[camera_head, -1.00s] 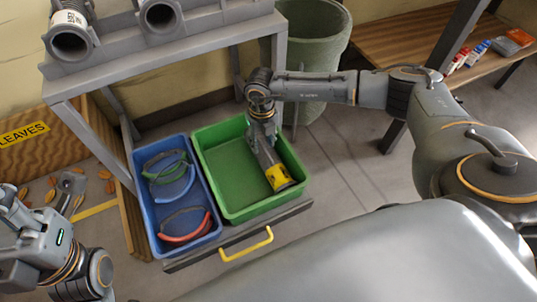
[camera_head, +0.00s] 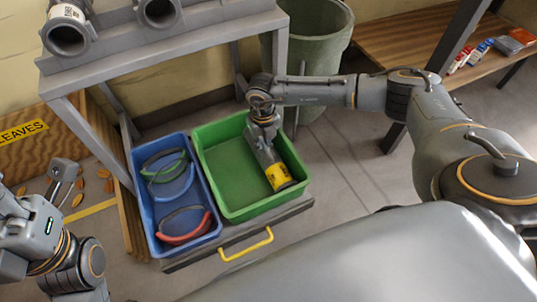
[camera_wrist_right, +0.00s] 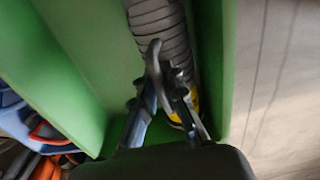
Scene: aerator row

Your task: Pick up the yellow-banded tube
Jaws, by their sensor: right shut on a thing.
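The yellow-banded tube (camera_head: 277,173) is grey with a yellow band near its lower end. It lies slanted inside the green bin (camera_head: 219,140), toward the bin's right wall. My right gripper (camera_head: 264,138) reaches down into the bin and is shut on the tube's grey part. In the right wrist view, the ribbed grey tube (camera_wrist_right: 160,28) runs behind the right gripper's fingers (camera_wrist_right: 165,85), and part of its yellow band (camera_wrist_right: 193,103) shows beside them. My left gripper (camera_head: 63,187) hangs at the lower left, its fingers apart and empty, away from the bins.
A blue bin (camera_head: 153,220) with several curved coloured pieces stands left of the green bin. A grey rack (camera_head: 180,45) with tubes rises behind them. A yellow handle (camera_head: 246,246) is in front. A grey-green barrel (camera_head: 318,55) and a wooden bench (camera_head: 410,40) stand behind my right arm.

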